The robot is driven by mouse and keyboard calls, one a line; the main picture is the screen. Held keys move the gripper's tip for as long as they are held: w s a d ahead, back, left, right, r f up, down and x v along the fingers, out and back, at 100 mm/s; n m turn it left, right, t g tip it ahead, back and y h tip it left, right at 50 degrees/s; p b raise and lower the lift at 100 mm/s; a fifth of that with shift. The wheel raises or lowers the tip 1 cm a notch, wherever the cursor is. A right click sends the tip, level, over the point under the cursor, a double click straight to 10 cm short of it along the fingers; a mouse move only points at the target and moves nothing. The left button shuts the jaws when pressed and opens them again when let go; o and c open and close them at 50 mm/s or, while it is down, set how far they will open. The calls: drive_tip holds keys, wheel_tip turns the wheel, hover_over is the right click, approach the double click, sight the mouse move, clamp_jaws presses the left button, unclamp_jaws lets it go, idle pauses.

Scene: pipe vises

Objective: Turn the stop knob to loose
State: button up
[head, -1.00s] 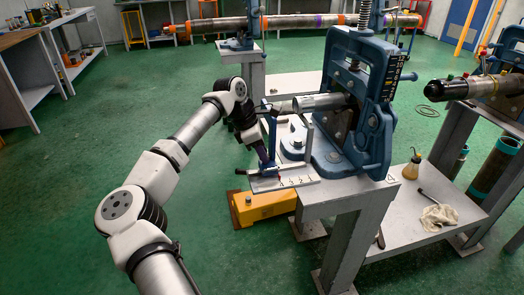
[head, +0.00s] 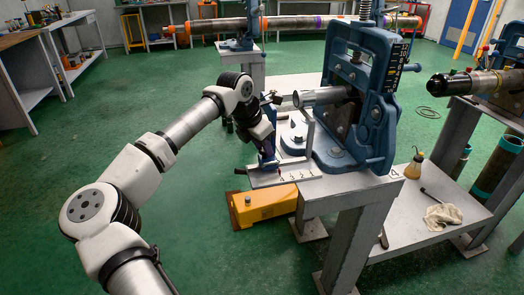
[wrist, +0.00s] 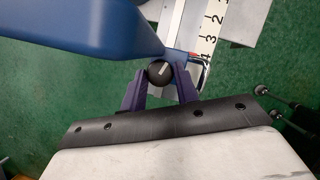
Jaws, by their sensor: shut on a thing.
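The stop knob (wrist: 158,74) is a small round black knob with a white pointer line, seen in the wrist view. The line slants toward the upper right. My gripper (wrist: 161,80) has its two purple fingers closed on either side of the knob. The blue stop (wrist: 75,28) fills the upper left of the wrist view, beside a rail with a white numbered scale (wrist: 208,35). In the head view my gripper (head: 267,155) is low at the scale's left end, and my wrist hides the knob and most of the stop.
A blue pipe vise (head: 350,100) on a grey stand holds a short grey pipe (head: 318,97) just right of my wrist. A yellow box (head: 265,205) lies on the floor below. Green floor at left is open.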

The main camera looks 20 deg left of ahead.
drive_tip(key=shift+d+n+y+b, duration=0.15)
drive_tip(key=shift+n+y+b, duration=0.55)
drive_tip(key=shift+n+b, duration=0.85)
drive_tip(key=shift+n, duration=0.45)
drive_tip(key=o, duration=1)
drive_tip(key=shift+c, duration=0.2)
drive_tip(key=shift+t, duration=0.3)
drive_tip(key=d+v, duration=0.1)
drive_tip(key=v, duration=1.2)
drive_tip(key=shift+a+r+p, duration=0.3)
drive_tip(key=shift+a+r, duration=0.15)
drive_tip(key=shift+a, duration=0.05)
drive_tip(key=shift+s, duration=0.1)
